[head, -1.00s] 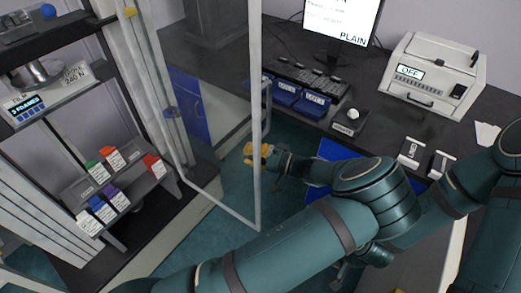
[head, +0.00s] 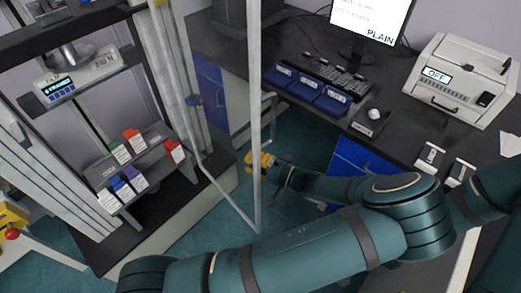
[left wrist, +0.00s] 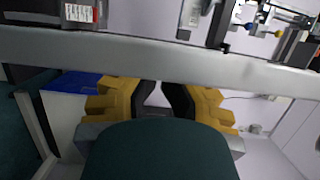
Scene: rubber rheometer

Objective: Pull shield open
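The shield (head: 254,130) is a clear panel in a grey frame, standing swung out from the test machine at the left. Its handle (head: 268,118) is a grey bar on the free edge's right side. My left gripper (head: 262,160), with yellow fingers, is at the free edge, below the handle; contact cannot be told. In the left wrist view, a grey frame bar (left wrist: 150,58) crosses just beyond the fingertips. The fingers (left wrist: 161,90) stand apart with a gap between their black pads and nothing visible held. My right gripper is out of view.
The test machine's shelf (head: 150,170) holds several coloured boxes. A dark bench at the right carries blue bins (head: 305,88), a monitor (head: 370,22) and a white device (head: 462,78). Teal floor (head: 300,150) shows between machine and bench.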

